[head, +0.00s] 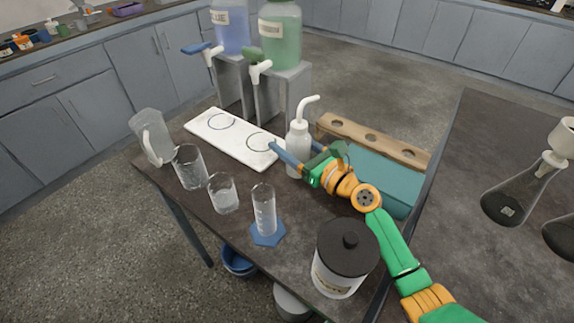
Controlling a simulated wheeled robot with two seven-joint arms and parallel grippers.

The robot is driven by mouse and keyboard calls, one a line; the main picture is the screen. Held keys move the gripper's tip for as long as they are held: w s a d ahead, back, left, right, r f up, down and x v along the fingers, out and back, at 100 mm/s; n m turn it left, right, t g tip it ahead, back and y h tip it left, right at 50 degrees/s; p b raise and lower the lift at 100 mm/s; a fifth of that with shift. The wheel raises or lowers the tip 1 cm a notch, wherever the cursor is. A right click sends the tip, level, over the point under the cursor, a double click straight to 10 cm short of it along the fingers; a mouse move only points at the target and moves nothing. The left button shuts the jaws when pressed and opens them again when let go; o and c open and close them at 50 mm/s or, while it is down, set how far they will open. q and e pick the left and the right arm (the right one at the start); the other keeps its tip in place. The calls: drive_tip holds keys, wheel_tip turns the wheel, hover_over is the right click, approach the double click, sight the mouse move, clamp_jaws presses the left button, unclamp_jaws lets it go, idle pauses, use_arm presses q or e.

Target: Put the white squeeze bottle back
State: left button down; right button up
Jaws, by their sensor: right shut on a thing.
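The white squeeze bottle (298,139) is upright, with a bent white spout at its top, near the back right part of the dark table. My right gripper (295,157) is shut on its body from the right side. I cannot tell whether the bottle's base touches the table or is just above it. A white board (203,124) with two dark ring outlines lies directly to the left of the bottle, with nothing standing on it. My left gripper is not in view.
A pitcher (152,135), beakers (189,167) (223,194) and a cylinder (264,208) stand left and front. A lidded jar (338,278) is at the front. A wooden rack (350,130) and teal tray (375,180) lie right. Dispenser jugs (281,38) stand behind.

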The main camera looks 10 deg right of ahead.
drive_tip(key=shift+w+f, duration=0.35)
drive_tip(key=shift+f, duration=0.2)
drive_tip(key=f+b, duration=0.3)
drive_tip(key=shift+w+a+f, duration=0.1)
drive_tip(key=shift+w+f, duration=0.15)
drive_tip(key=shift+f, duration=0.05)
drive_tip(key=shift+r, duration=0.15)
drive_tip(key=o, duration=0.4)
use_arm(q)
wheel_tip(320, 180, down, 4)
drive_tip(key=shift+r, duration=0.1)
use_arm(e)
drive_tip(key=shift+r, duration=0.2)
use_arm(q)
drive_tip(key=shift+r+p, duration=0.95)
use_arm(e)
drive_tip(key=v, duration=0.7)
drive_tip(key=shift+s+f, duration=0.15)
drive_tip(key=shift+s, duration=0.15)
